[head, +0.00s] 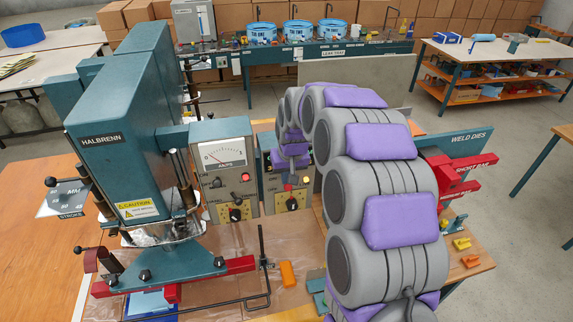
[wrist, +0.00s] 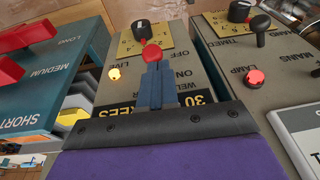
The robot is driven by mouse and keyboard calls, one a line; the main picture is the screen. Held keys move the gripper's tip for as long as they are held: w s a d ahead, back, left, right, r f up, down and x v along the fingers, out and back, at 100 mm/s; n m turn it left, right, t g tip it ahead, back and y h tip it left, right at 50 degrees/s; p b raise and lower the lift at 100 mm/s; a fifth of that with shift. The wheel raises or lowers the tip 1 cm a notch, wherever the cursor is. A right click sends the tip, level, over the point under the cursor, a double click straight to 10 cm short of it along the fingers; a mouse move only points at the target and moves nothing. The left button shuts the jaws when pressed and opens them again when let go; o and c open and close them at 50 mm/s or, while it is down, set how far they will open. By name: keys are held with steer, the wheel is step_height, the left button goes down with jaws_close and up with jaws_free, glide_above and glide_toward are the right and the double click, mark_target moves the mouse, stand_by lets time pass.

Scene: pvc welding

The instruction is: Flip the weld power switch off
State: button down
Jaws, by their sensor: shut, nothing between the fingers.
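The weld power switch shows in the wrist view as a red knob (wrist: 151,54) on a grey control box (wrist: 180,72) with OFF, ON, LIVE and WELD lettering. My gripper (wrist: 156,68) has its two blue fingers shut together and empty. Their tips are right at the red knob and overlap its lower part in the picture; I cannot tell if they touch it. The lever below the knob is hidden. A yellow lamp (wrist: 114,73) glows on the box, left of the fingers. In the head view my arm partly covers this box (head: 293,222).
A second grey box (wrist: 245,60) with a red lamp (wrist: 255,77) and a black toggle (wrist: 259,24) stands close on the right. A blue rack with red dies (wrist: 25,78) is on the left. The Halbrenn press (head: 113,155) stands left in the head view.

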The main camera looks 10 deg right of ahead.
steer(key=shift+d+f, duration=0.15)
steer(key=shift+d, duration=0.35)
steer(key=shift+d+f, duration=0.15)
steer(key=shift+d, duration=0.35)
steer(key=shift+s+a+f, duration=0.1)
steer(key=shift+a, duration=0.6)
steer(key=shift+s+a+f+t+b, duration=0.15)
steer(key=shift+s+f+t+b, duration=0.2)
steer(key=shift+b, duration=0.45)
steer(key=f+t+b, duration=0.1)
steer(key=b, duration=0.1)
steer(key=s+f+t+b, duration=0.2)
steer(key=b, duration=0.1)
steer(key=shift+s+d+f+t+b, duration=0.15)
steer(key=shift+d+f+t+b, duration=0.15)
steer(key=shift+d+t, duration=0.05)
